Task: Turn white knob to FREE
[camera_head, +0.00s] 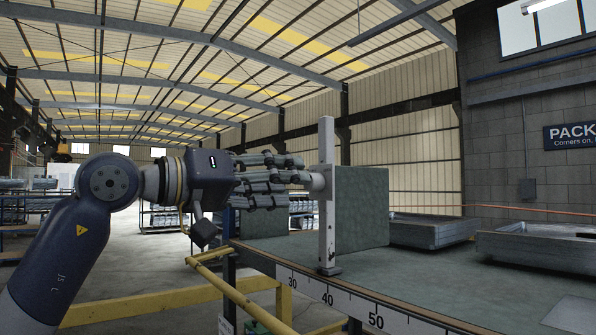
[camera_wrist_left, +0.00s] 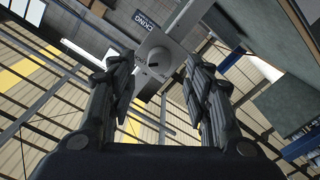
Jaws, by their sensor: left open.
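The white knob (camera_wrist_left: 157,60) shows in the left wrist view as a round knob with a dark mark, on a light plate with small lettering that I cannot read. In the head view the knob (camera_head: 317,182) sticks out to the left from an upright white post (camera_head: 327,235) on the bench edge. My left gripper (camera_head: 298,169) is level with it, its fingers pointing right at the knob. In the left wrist view the gripper (camera_wrist_left: 160,77) is open, with the knob seen between its fingertips. I cannot tell whether they touch it. My right gripper is out of view.
The post stands on a grey-green bench (camera_head: 420,275) with a ruler strip (camera_head: 352,305) along its edge. A green-grey block (camera_head: 361,210) stands right behind the post. Metal trays (camera_head: 430,232) lie farther right. A yellow railing (camera_head: 215,290) runs below my left arm.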

